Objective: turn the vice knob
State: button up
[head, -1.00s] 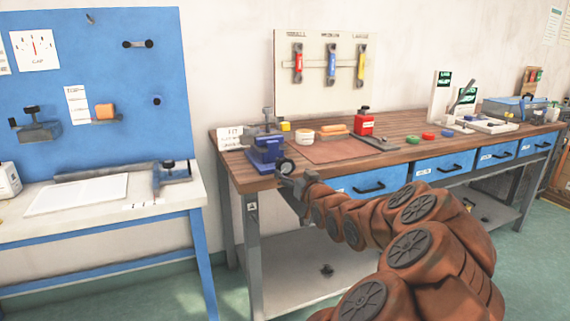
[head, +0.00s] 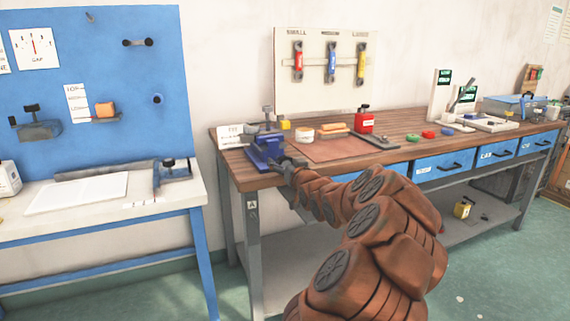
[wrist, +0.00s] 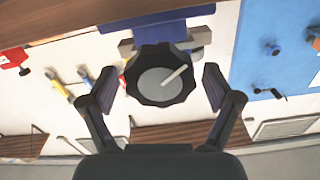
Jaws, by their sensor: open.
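The blue vice (head: 264,152) stands at the left front corner of the wooden workbench. Its knob is mostly hidden behind my gripper (head: 287,170) in the head view. In the wrist view, which is upside down, the black scalloped knob (wrist: 160,76) with a grey face and a pale pointer line shows large and centred. A blue part of the vice (wrist: 190,37) shows behind it. My gripper (wrist: 161,88) is open, with one finger on each side of the knob. Gaps show between the fingers and the knob, so I see no contact.
The workbench (head: 420,122) carries a brown mat (head: 325,150), a red box (head: 364,122) and colored tins to the right of the vice. A tool board (head: 325,90) stands behind. A blue-framed white table (head: 105,205) is at the left, with a floor gap between.

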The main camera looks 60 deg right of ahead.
jog(key=c, duration=1.2)
jog(key=shift+o, duration=0.2)
jog(key=shift+r+m+p, duration=0.15)
jog(key=shift+m+p, duration=0.25)
jog(key=shift+p, duration=0.35)
jog(key=o, duration=1.2)
jog(key=shift+c, duration=0.2)
jog(key=shift+s+f, duration=0.1)
jog(key=shift+f, duration=0.1)
